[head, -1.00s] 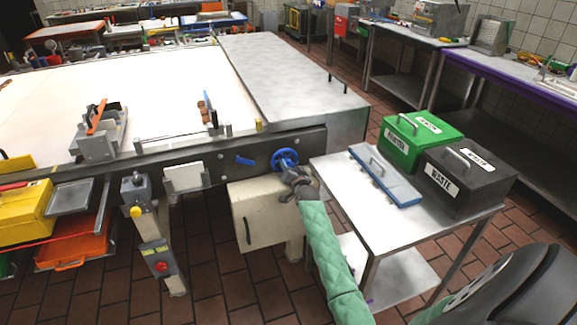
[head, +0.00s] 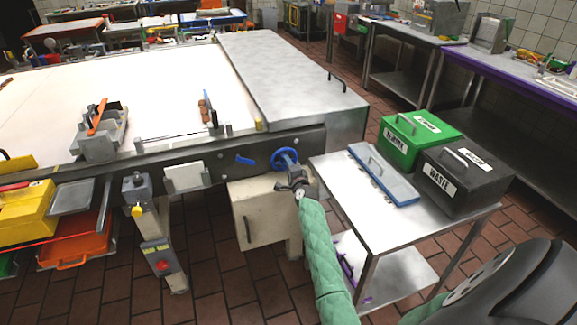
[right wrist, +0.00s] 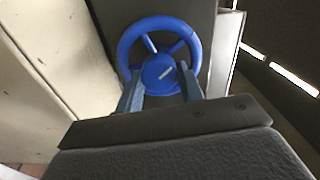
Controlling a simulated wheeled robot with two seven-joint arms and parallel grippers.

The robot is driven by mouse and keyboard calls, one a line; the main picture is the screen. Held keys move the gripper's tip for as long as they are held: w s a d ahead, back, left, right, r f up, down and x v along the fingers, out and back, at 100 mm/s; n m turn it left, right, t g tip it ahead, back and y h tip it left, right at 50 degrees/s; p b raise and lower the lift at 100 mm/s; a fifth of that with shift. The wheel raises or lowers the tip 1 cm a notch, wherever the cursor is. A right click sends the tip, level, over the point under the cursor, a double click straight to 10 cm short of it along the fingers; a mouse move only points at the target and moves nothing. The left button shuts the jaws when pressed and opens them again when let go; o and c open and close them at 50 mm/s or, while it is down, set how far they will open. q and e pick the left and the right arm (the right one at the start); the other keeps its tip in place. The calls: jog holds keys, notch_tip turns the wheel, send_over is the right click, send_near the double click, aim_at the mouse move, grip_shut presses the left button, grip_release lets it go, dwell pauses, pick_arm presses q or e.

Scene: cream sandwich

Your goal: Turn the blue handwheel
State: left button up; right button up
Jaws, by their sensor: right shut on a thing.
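The blue handwheel (head: 285,157) is mounted on the dark front rail of the long table, near its right end. In the right wrist view the handwheel (right wrist: 126,44) shows its round rim, spokes and a hub with a short white mark. My right gripper (head: 289,176) reaches up to the wheel from below and in front. In the right wrist view my right gripper (right wrist: 161,88) has its fingers on either side of the hub, inside the lower rim, shut on the wheel. The exact contact is partly hidden. My left gripper is out of view.
A small blue lever (head: 245,160) sits on the rail left of the wheel. A cream box (head: 262,215) is below it. A steel cart (head: 340,180) on the right carries a blue-edged tray (head: 385,176), a green bin (head: 420,138) and a black waste bin (head: 465,182).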

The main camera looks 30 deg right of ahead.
jog(key=shift+f+m, duration=0.1)
jog(key=shift+m, duration=0.7)
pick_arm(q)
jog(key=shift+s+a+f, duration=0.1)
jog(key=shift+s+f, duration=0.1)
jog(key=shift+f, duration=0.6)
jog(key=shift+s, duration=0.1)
pick_arm(e)
jog(key=o, duration=1)
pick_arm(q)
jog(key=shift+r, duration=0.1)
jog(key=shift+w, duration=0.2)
